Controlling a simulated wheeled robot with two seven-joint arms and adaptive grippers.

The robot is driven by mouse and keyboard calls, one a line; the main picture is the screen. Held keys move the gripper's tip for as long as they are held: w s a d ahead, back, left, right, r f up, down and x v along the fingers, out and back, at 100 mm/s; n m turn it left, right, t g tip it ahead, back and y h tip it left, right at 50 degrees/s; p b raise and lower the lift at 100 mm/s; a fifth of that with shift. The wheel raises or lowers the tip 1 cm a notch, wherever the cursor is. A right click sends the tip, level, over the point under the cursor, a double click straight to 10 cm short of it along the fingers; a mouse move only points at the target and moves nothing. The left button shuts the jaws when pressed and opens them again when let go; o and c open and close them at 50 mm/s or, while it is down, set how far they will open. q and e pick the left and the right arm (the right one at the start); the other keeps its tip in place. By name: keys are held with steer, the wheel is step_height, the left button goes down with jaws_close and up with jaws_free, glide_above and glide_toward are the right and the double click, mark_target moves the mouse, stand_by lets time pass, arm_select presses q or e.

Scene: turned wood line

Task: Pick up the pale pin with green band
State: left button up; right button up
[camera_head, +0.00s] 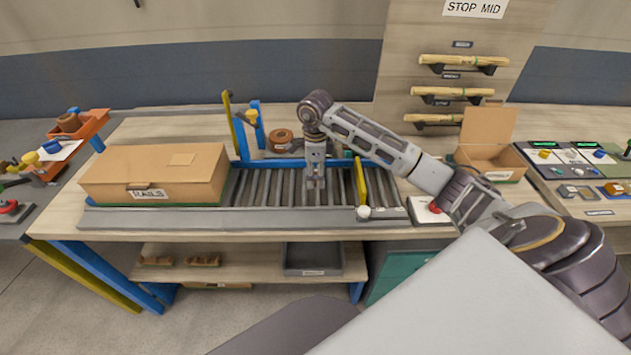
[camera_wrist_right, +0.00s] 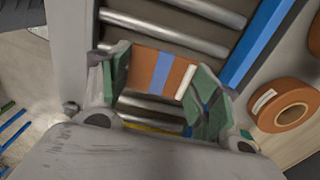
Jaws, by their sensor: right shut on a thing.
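My right gripper (camera_head: 316,184) points down over the roller conveyor. In the right wrist view, its green pads (camera_wrist_right: 160,90) are shut on an orange-brown piece with a blue band (camera_wrist_right: 138,70) and a pale strip near one end. No green band shows on this piece. In the head view the held piece is too small to make out. Pale wooden pins lie on the wall rack at the right; the top pin (camera_head: 440,60) seems to have a green mark near its middle. The bands on the lower pins are too small to tell. My left gripper is not in view.
A closed cardboard box marked RAILS (camera_head: 110,183) sits on the conveyor's left end. An open cardboard box (camera_head: 487,160) stands right of the conveyor. A brown tape roll (camera_head: 281,138) lies behind the rollers (camera_head: 265,188). A blue-and-yellow post (camera_head: 240,130) rises at the back.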

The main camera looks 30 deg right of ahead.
mark_target(316, 177)
steer(key=shift+f, duration=1.85)
steer(key=shift+f, duration=0.15)
steer(key=o, duration=0.7)
steer(key=shift+r+b, duration=0.4)
steer(key=shift+r, duration=5.75)
steer(key=shift+o, duration=0.4)
